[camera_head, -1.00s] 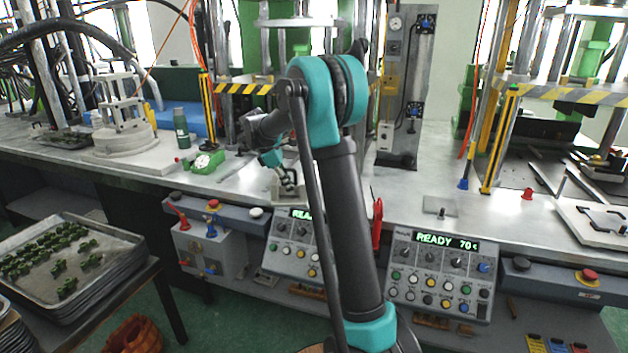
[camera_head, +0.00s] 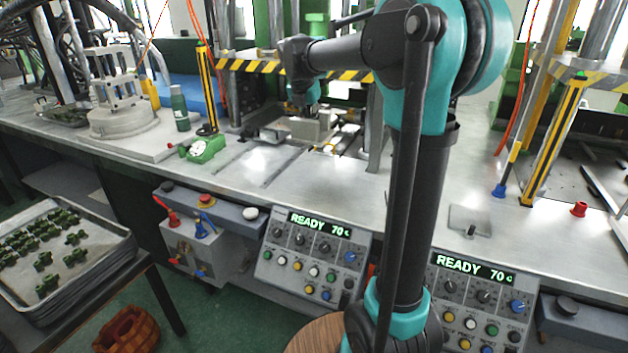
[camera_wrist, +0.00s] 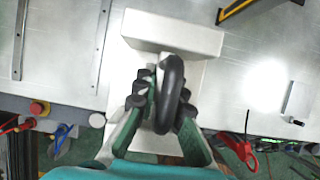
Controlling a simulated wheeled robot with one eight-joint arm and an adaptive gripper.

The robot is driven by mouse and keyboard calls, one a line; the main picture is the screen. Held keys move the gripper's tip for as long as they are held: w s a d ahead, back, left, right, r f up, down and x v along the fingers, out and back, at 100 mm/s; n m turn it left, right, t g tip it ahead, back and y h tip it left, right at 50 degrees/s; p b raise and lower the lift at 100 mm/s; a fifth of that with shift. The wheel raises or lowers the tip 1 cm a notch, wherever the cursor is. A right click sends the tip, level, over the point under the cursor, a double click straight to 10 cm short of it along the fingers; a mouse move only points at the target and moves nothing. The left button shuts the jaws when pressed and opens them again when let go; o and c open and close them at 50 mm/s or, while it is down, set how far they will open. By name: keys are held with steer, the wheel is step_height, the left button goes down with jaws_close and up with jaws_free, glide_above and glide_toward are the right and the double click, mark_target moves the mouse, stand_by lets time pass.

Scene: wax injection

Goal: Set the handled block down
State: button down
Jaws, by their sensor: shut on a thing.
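My gripper (camera_wrist: 163,102) is shut on the black loop handle (camera_wrist: 172,85) of the handled block (camera_wrist: 180,34). In the wrist view the block is pale, with a wide rectangular plate, and the green fingers with dark pads close on the handle from both sides. In the head view my gripper (camera_head: 304,95) points down at the left press, and the pale block (camera_head: 308,129) shows beneath it. The fingertips and handle are too small to make out there. I cannot tell whether the block touches the surface below.
Yellow-black striped bars (camera_head: 285,69) and a striped post (camera_head: 206,88) stand around the press. A green dial device (camera_head: 205,148) and a green bottle (camera_head: 180,108) are to the left. Control panels (camera_head: 312,254) line the front edge. Bare metal worktop (camera_head: 255,166) lies before the press.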

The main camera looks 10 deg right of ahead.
step_height(320, 180, down, 19)
steer(key=shift+r, duration=0.1)
stand_by(0.5)
steer(key=c, duration=1.6)
jaws_free()
steer(key=v, duration=1.2)
steer(key=shift+a, duration=0.1)
